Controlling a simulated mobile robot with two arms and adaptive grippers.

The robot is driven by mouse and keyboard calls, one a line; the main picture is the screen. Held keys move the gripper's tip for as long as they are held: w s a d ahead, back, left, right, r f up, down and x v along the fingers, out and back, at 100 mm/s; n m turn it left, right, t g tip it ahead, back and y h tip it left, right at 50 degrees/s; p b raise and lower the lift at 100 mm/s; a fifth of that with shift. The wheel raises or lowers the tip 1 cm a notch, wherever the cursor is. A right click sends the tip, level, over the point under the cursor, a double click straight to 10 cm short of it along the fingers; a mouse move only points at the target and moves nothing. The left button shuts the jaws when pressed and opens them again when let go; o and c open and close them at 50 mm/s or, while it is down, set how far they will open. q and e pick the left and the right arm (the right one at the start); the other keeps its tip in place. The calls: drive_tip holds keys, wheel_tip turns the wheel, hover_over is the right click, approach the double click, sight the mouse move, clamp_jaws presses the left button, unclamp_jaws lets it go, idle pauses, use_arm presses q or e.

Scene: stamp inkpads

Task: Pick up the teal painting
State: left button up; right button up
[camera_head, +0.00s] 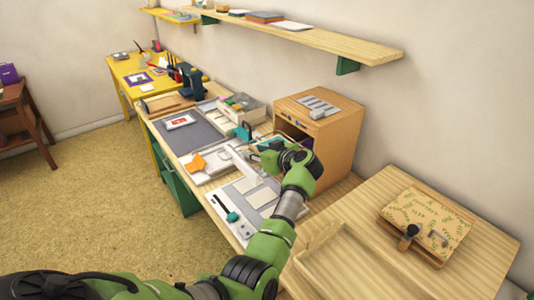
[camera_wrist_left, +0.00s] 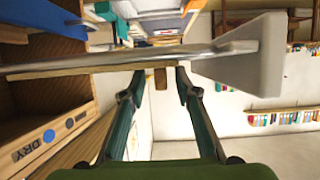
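My left gripper (camera_head: 258,143) reaches over the work table, beside the open front of the wooden cabinet (camera_head: 335,143). In the left wrist view its two teal fingers (camera_wrist_left: 160,84) stand apart. A small wooden tab (camera_wrist_left: 160,78) shows between the fingertips, with gaps on both sides. A thin board edge and a metal bar (camera_wrist_left: 110,64) cross just beyond them; a pale grey flared piece (camera_wrist_left: 250,55) is at the bar's right end. I cannot clearly make out a teal painting in either view. My right gripper is not in view.
The floor (camera_head: 90,215) at left is clear.

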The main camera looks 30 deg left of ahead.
use_arm(q)
drive_tip(key=shift+w, duration=0.1)
drive_tip(key=shift+d+r, duration=0.1)
drive_tip(key=shift+r, duration=0.05)
drive_tip(key=shift+s+d+r, duration=0.15)
drive_tip(key=shift+s, duration=0.15)
drive_tip(key=c, duration=0.4)
drive_tip(key=shift+s, duration=0.1)
clamp_jaws()
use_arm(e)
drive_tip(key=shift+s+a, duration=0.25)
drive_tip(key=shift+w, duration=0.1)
